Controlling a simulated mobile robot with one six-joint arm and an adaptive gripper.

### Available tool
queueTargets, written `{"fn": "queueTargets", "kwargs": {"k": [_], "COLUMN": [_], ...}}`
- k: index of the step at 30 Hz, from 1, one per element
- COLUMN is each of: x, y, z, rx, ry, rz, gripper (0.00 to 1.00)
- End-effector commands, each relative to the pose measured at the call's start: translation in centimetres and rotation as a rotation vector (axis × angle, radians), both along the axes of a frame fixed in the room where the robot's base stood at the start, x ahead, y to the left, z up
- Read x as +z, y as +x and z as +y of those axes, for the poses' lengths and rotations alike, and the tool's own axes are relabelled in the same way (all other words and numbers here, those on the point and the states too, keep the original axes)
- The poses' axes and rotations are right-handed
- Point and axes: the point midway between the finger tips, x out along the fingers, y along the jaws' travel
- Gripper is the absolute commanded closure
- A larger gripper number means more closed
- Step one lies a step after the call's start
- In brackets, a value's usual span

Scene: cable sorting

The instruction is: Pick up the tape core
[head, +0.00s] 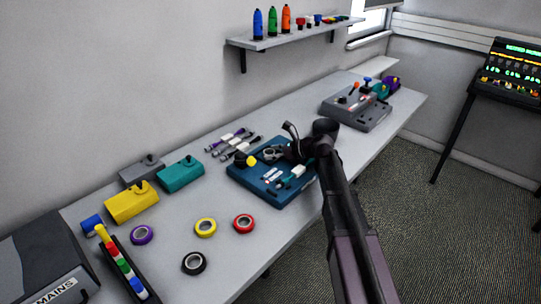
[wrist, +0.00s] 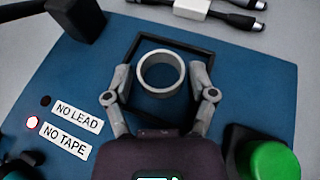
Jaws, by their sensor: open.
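The tape core (wrist: 161,54) is a pale grey ring in the wrist view. It lies inside a black square outline (wrist: 135,48) on a blue board (wrist: 75,85). My gripper (wrist: 160,74) is open, with one finger on each side of the ring and what look like narrow gaps. I cannot tell whether either finger touches it. In the head view my gripper (head: 276,153) reaches low over the blue board (head: 247,178), and the ring is small and partly hidden there by the fingers.
White labels reading "NO LEAD" (wrist: 77,117) and "NO TAPE" (wrist: 64,141) are left of my gripper. A green button (wrist: 268,160) stands close on the right. Cables (head: 232,138) lie behind the board. Yellow (head: 205,227), red (head: 244,223), purple (head: 142,235) and black (head: 194,263) tape rolls lie in front.

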Motion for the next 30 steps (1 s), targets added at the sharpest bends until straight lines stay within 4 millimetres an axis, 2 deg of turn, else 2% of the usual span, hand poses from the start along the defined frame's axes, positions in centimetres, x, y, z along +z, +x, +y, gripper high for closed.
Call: {"fn": "queueTargets", "kwargs": {"k": [7,8,9,12,30], "x": [0.0,0.0,0.0,0.0,0.57], "y": [-0.01,-0.01,-0.01,-0.02,-0.03], "z": [0.0,0.0,0.0,0.01,0.05], "rx": [0.0,0.0,0.0,0.0,0.001], "ry": [0.0,0.0,0.0,0.0,0.0], "rz": [0.0,0.0,0.0,0.0,0.0], "gripper": [0.27,0.33,0.45,0.62,0.62]}}
